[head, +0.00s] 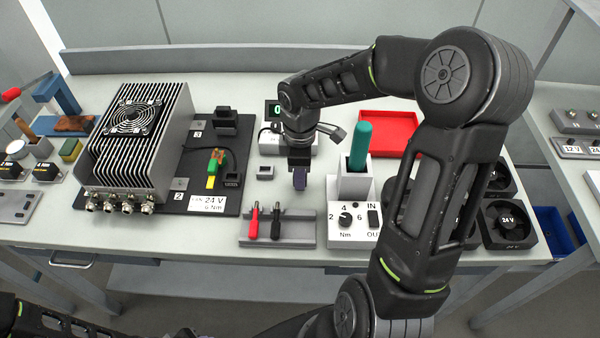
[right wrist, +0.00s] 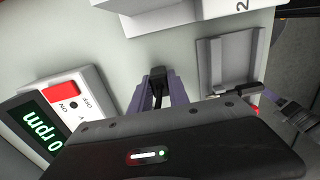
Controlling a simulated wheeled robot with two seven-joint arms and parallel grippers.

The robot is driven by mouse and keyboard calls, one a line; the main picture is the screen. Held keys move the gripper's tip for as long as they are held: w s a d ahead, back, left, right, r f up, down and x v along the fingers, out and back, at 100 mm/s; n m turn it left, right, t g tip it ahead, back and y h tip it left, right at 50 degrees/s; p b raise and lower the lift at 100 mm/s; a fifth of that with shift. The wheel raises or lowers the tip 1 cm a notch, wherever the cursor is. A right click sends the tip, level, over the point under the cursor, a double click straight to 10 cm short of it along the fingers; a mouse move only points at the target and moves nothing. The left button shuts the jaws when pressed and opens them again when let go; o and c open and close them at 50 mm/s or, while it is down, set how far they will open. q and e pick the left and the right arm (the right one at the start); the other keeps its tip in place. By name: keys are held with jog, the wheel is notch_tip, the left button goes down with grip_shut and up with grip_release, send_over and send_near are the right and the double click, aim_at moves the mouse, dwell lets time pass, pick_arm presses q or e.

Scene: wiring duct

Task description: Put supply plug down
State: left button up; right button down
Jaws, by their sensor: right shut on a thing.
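My right gripper (head: 300,182) points down over the pale bench, in front of the grey box with the green display. In the right wrist view its purple fingers (right wrist: 160,92) are shut on a black plug (right wrist: 158,78), the supply plug, with a short piece of dark cable showing behind it. In the head view the plug is hidden by the gripper. I cannot tell whether the plug touches the bench. Only part of my left arm shows at the lower left of the head view; its gripper is out of view.
The display box (right wrist: 62,110) reads 0 rpm and has a red switch. A small grey holder (head: 265,172) is left of the gripper, and a grey rack (head: 278,240) with red and black tools is in front. A torque station (head: 353,218), finned unit (head: 135,150) and red tray (head: 388,130) stand around.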

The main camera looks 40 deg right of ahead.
jog(key=c, duration=1.3)
grip_release()
jog(key=shift+o, duration=0.2)
notch_tip(320, 180, up, 12)
jog(key=shift+r, duration=0.1)
